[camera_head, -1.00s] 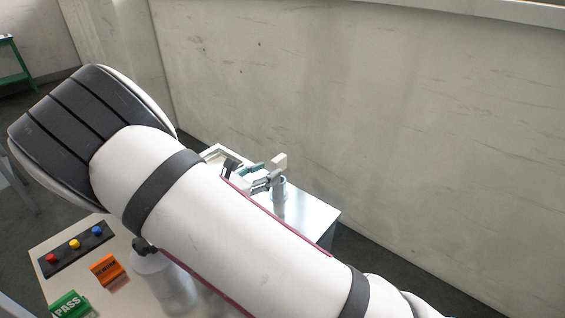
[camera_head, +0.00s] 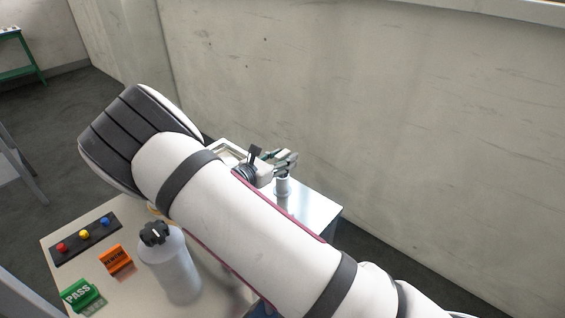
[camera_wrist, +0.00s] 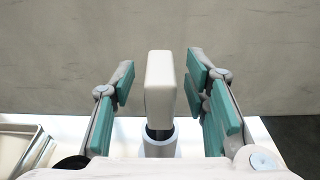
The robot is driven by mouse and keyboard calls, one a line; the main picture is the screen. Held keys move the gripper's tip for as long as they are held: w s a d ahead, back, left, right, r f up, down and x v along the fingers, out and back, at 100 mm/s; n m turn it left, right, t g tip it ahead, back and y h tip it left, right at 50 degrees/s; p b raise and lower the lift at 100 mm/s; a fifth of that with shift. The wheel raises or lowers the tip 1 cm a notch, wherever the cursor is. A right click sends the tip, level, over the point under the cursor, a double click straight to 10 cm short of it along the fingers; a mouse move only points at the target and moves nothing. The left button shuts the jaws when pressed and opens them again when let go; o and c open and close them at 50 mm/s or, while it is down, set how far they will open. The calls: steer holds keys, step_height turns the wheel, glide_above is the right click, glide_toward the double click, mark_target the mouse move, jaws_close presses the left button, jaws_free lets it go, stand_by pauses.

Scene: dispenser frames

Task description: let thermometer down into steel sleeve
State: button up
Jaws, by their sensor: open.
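The thermometer has a pale, block-shaped head (camera_wrist: 160,88) and a short dark stem below it. It stands upright in the wrist view, the stem entering the top of the steel sleeve (camera_wrist: 160,149). How deep the stem reaches is hidden inside the sleeve. The sleeve also shows in the head view as a short grey cylinder (camera_head: 283,187) on the metal surface. My gripper (camera_wrist: 159,80) is open, with teal pads on both sides of the head and visible gaps between. In the head view my gripper (camera_head: 287,160) is over the sleeve, and the thermometer is hard to make out there.
A metal tray (camera_wrist: 18,145) lies left of the sleeve. A pale bottle with a black cap (camera_head: 170,265), an orange block (camera_head: 115,260), a green PASS block (camera_head: 83,294) and a button panel (camera_head: 85,240) are on the near table. A wall stands behind.

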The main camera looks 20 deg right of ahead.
jaws_close()
steer(key=shift+r, duration=0.1)
